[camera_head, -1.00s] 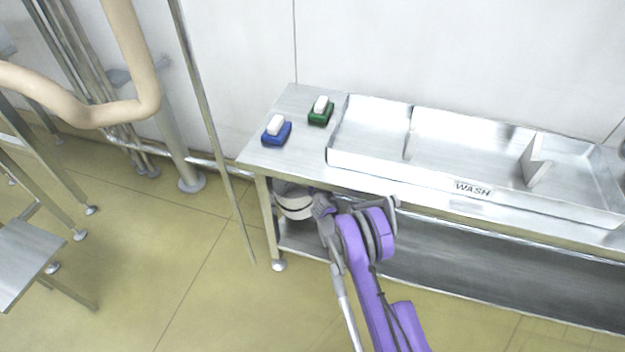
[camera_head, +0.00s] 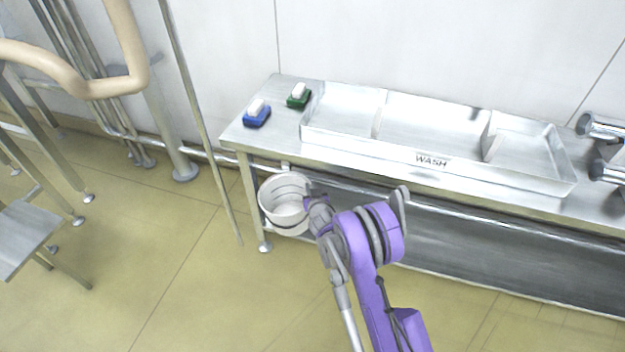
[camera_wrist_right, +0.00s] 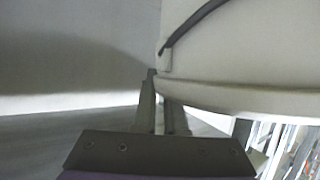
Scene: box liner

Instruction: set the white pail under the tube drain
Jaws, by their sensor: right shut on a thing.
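The white pail (camera_head: 281,212) hangs at the front left of the metal bench, its open top showing and looking empty. My right gripper (camera_head: 309,207) is shut on the right side of the pail near its rim. In the right wrist view the gripper's fingers (camera_wrist_right: 163,108) meet the edge of the pail (camera_wrist_right: 255,55), with its dark handle showing above. A thick beige tube (camera_head: 95,86) bends at the upper left of the head view; its drain opening is not clear to me. My left gripper is out of view.
A thin upright pole (camera_head: 200,120) stands left of the pail. Metal stands (camera_head: 25,235) are at the left; open floor (camera_head: 170,270) lies between.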

